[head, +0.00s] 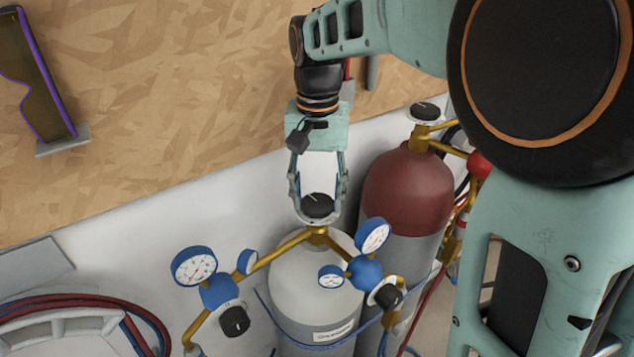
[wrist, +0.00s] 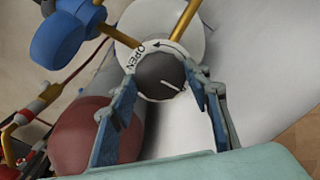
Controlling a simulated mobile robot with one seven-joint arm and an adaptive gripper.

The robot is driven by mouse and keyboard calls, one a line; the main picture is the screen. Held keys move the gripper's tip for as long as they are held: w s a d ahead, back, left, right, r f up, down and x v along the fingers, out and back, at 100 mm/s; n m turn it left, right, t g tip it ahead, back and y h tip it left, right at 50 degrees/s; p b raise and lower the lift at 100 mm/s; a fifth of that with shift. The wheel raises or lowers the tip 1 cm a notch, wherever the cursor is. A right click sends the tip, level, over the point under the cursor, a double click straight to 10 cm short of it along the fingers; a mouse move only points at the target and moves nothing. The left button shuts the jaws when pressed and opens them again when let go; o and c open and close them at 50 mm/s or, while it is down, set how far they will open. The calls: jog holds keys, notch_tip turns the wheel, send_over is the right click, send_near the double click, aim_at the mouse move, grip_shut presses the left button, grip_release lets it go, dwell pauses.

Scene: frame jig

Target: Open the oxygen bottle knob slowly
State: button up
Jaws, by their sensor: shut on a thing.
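The oxygen bottle (head: 312,282) is the white-grey cylinder with a label, standing upright in the lower middle of the head view. Its black round knob (head: 318,205) sits on top of a brass valve. In the wrist view the knob (wrist: 160,76) has a white ring marked OPEN with a curved arrow, and a white line on its face points to the lower right. My gripper (head: 318,214) comes down from above with one finger on each side of the knob. In the wrist view the two fingers (wrist: 171,88) flank the knob and are shut on it.
A red-topped cylinder (head: 405,195) with its own black knob (head: 425,112) stands close behind on the right. Blue gauges (head: 194,266) and (head: 373,236) flank the valve on brass pipes. Red and blue hoses (head: 75,300) lie at the lower left.

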aim_at(318, 201)
jog(key=shift+n+p, duration=0.45)
jog(key=shift+n, duration=1.75)
jog(key=o, duration=1.2)
jog(key=shift+c, duration=0.2)
notch_tip(318, 201, up, 12)
